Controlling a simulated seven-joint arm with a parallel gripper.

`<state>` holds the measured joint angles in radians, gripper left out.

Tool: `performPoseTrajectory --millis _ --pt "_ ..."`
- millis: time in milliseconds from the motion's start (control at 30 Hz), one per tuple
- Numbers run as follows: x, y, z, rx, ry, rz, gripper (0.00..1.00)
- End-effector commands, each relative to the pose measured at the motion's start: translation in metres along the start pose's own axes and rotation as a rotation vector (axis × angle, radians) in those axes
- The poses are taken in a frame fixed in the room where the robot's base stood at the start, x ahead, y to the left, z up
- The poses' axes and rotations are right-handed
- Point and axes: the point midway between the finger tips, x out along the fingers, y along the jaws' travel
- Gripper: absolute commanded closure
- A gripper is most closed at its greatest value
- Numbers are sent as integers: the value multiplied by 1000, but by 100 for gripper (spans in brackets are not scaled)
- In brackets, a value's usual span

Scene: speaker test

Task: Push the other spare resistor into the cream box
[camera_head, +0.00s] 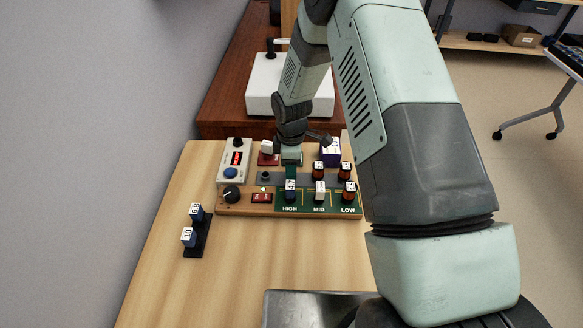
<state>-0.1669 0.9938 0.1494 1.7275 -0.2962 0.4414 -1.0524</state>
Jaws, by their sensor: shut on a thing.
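The cream box (235,163) stands at the left of the wooden board; it has a red display, a blue button and a dark round part on top. Two blue parts with white numbered tops, one at the back (196,212) and one in front (188,237), stand in a black holder (204,238) left of the board; they look like the spare resistors. My gripper (291,160) is low over the back of the board, right of the cream box and apart from it. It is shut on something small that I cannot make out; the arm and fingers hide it.
The board (290,210) carries a blue part (290,191) at HIGH, a white one (320,191) at MID and several brown ones. A purple box (331,152) and a black knob (232,194) are near. The table (250,265) in front is clear, with a metal tray (300,308) at its edge.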

Motion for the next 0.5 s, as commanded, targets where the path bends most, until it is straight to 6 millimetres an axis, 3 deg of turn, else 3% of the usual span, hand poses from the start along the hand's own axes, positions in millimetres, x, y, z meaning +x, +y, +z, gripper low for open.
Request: performPoseTrajectory --millis 300,500 --pt "-61 1 0 1 1 5 84" --pt "-89 3 -2 0 0 3 84"
